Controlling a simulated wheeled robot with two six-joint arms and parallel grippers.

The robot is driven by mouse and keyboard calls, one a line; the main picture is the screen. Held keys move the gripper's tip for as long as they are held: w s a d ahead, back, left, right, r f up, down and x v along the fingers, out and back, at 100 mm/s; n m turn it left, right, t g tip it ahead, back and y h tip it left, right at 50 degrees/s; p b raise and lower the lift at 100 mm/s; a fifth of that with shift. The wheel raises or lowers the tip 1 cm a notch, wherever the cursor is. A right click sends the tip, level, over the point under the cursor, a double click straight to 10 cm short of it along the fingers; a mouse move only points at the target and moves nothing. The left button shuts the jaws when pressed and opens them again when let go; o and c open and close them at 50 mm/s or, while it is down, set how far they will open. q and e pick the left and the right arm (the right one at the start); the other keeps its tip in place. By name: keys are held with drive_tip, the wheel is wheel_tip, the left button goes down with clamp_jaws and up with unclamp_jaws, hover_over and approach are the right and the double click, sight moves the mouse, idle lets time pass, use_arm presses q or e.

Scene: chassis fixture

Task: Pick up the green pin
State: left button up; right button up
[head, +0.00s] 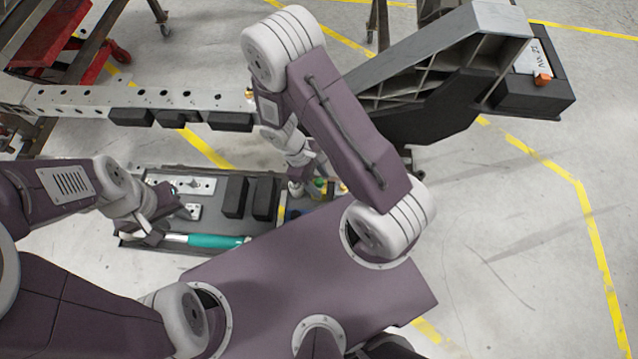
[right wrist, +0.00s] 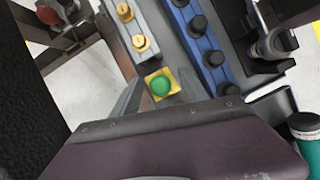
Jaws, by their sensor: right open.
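The green pin (right wrist: 160,86) shows in the right wrist view as a round green top on a small yellow square block. In the head view a small green spot (head: 320,183) shows at the right part of the tray, partly hidden by my right arm. My right gripper (right wrist: 157,90) is open, its fingers to either side of the green pin as seen from the wrist; I cannot tell whether they touch it. In the head view my right gripper (head: 300,184) is mostly hidden. My left gripper (head: 166,222) is open over the tray's left part.
The dark tray (head: 172,246) holds black blocks (head: 236,197), a metal plate and a teal-handled tool (head: 215,241). In the right wrist view, a grey bar with brass pins (right wrist: 132,28) and a blue bar with black knobs (right wrist: 203,45) lie close to the green pin.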

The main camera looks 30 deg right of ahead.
clamp_jaws()
drive_tip(key=shift+r, duration=0.15)
